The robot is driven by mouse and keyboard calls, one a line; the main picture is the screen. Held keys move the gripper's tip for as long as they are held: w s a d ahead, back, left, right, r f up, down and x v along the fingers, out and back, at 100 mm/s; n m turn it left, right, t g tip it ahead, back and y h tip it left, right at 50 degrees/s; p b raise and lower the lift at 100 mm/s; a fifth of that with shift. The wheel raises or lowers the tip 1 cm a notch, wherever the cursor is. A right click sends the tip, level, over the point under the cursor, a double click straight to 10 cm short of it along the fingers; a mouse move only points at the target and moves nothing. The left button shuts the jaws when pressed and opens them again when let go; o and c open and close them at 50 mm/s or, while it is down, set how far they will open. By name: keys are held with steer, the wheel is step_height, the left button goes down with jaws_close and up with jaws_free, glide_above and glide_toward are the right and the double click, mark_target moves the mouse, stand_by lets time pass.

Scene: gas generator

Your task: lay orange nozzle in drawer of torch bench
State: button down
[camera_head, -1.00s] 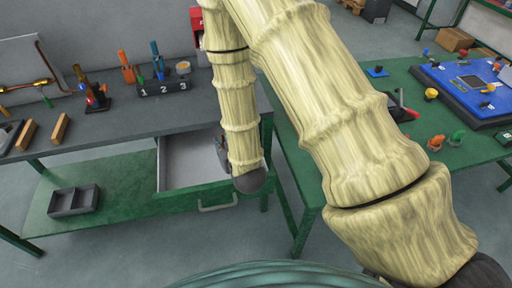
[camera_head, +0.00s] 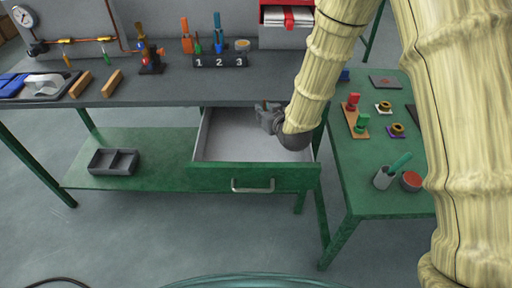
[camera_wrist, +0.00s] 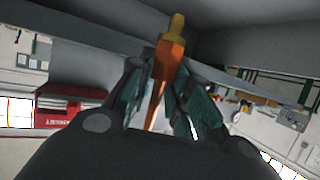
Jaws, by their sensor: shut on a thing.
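The torch bench (camera_head: 150,88) has a dark grey top. Its drawer (camera_head: 235,140) is pulled open, with a pale, empty-looking inside, a green front and a metal handle. My gripper (camera_head: 268,114) is over the rear right part of the drawer. Its height above the drawer floor is hard to tell. In the wrist view my gripper (camera_wrist: 165,82) is shut on the orange nozzle (camera_wrist: 168,58), which sticks out between the green-padded fingers with a yellow-brown end. The nozzle cannot be made out in the head view.
A holder (camera_head: 220,61) marked 1 2 3 with coloured tools stands on the bench top. A dark divided tray (camera_head: 113,161) sits on the lower shelf. A green table (camera_head: 370,195) with small parts and a cup stands close on the right.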

steer(key=w+a+b, duration=0.1)
steer(key=a, duration=0.1)
steer(key=w+a+n+y+b, duration=0.1)
steer(key=a, duration=0.1)
steer(key=w+a+n+g+y+b, duration=0.1)
steer(key=a, duration=0.1)
steer(key=shift+w+a+b, duration=0.3)
steer(key=shift+w+b, duration=0.05)
glide_above(246, 138)
steer(key=shift+w+f+p, duration=0.1)
steer(key=shift+f+p, duration=0.2)
steer(key=shift+f, duration=4.25)
steer(key=shift+f, duration=0.1)
steer(key=shift+f, duration=0.1)
steer(key=c, duration=1.3)
jaws_free()
